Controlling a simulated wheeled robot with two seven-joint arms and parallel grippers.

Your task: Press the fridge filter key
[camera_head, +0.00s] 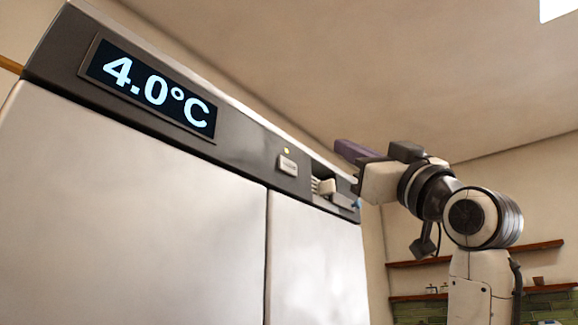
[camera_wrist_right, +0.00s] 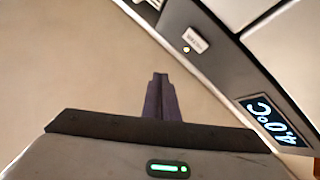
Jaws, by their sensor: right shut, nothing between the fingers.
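The fridge filter key (camera_head: 287,165) is a small pale rectangular button on the dark top panel (camera_head: 240,150) of the fridge. A small yellow light sits just above it. In the right wrist view the key (camera_wrist_right: 195,40) is above and to the right of my fingertips, with its light beside it. My right gripper (camera_head: 342,148) is shut and empty, its dark purple fingers pointing left. It is to the right of the key and a little higher in the head view, apart from it. The closed fingers also show in the right wrist view (camera_wrist_right: 160,80). My left gripper is out of view.
A display (camera_head: 152,88) reading 4.0°C is left of the key. Right of the key is a recess (camera_head: 333,190) with pale parts and a small blue piece, close to my right gripper. Wooden shelves (camera_head: 475,253) hang on the back wall.

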